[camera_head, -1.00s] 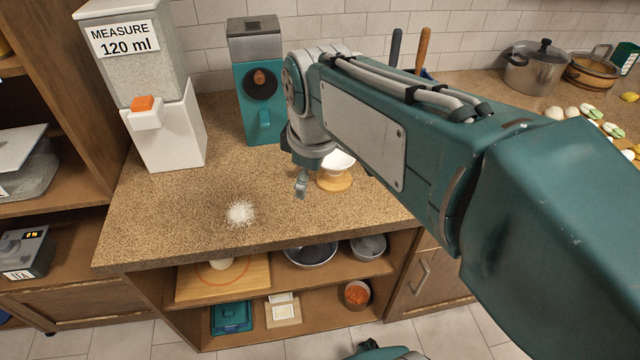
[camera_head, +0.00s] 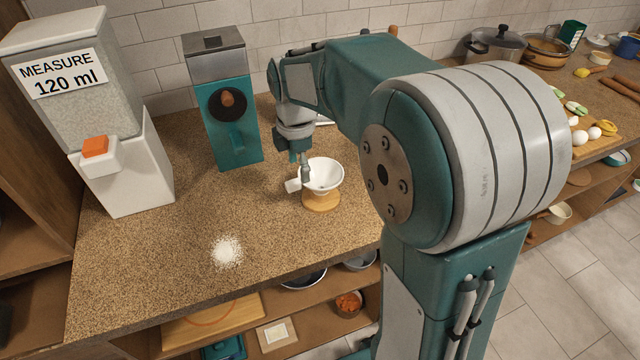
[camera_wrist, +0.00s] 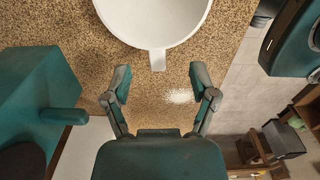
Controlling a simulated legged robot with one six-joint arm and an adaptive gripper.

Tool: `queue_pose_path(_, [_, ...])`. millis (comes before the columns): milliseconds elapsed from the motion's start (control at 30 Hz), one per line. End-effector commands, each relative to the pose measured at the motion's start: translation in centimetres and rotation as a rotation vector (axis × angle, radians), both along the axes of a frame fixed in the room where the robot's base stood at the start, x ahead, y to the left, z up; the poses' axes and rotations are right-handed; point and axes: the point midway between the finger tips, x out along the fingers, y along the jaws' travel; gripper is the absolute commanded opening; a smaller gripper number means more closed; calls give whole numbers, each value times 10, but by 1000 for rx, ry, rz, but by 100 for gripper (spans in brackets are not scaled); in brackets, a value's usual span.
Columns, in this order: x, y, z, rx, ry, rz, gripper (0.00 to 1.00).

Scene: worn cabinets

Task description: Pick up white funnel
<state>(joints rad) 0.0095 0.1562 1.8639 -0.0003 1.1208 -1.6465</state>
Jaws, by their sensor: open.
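The white funnel (camera_head: 323,176) stands on a round wooden base (camera_head: 321,201) on the speckled countertop. Its small tab handle (camera_head: 293,185) points to the left in the head view. In the wrist view the funnel (camera_wrist: 155,18) fills the top middle, with its tab (camera_wrist: 157,60) pointing down toward my gripper. My gripper (camera_wrist: 157,82) is open and empty, its fingers spread to either side of the line of the tab and a little short of it. In the head view my gripper (camera_head: 304,172) is at the funnel's near-left rim, partly overlapping it; contact cannot be told.
A teal grinder-like machine (camera_head: 226,110) and a white dispenser labelled MEASURE 120 ml (camera_head: 120,160) stand at the left. A small white powder pile (camera_head: 226,252) lies on the open counter (camera_head: 150,265). Pots and eggs are far right.

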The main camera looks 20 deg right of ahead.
Motion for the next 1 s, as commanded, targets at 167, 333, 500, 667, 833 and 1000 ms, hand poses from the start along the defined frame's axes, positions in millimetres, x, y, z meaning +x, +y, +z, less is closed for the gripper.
queue_pose_path(167, [4, -1, -26, 1, 5, -1, 75])
queue_pose_path(333, [4, -2, -47, 1, 3, -1, 75])
queue_pose_path(500, [4, -1, -50, 1, 1, -1, 75])
queue_pose_path(667, [5, -1, -50, 0, 1, -1, 52])
queue_pose_path(833, [5, -1, -50, 0, 1, -1, 0])
queue_pose_path(1000, [5, -1, -50, 0, 1, -1, 0])
